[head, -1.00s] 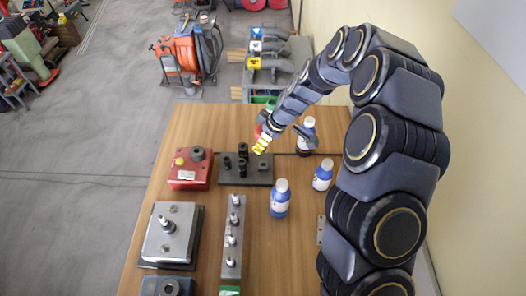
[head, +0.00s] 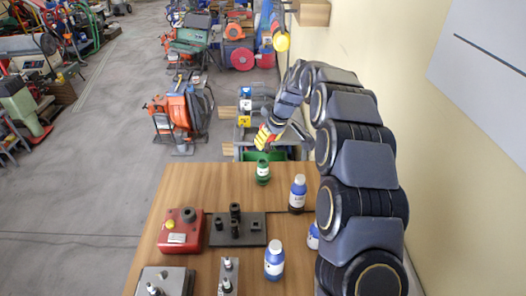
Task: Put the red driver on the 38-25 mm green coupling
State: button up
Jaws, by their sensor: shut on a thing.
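My gripper (head: 267,137) is at the far end of the wooden table, beyond its edge, and is shut on a small red and yellow thing that looks like the red driver (head: 264,139). The fingers partly hide it, and its exact shape is too small to tell. A green part (head: 265,155) shows below and behind the gripper, past the table edge. It may be the green coupling, but I cannot read any size on it. In this view the gripper overlaps its upper side; I cannot tell whether they touch.
Parts with blue and yellow marks (head: 245,104) stand beyond. The wall is at right.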

jog(key=w+f, duration=0.4)
jog(key=w, duration=0.1)
jog(key=w+a+f, duration=0.1)
jog(key=w+f, duration=0.1)
jog(key=shift+w+f, duration=0.45)
jog(key=shift+f, duration=1.7)
jog(key=shift+f, duration=0.2)
jog(key=o, duration=1.2)
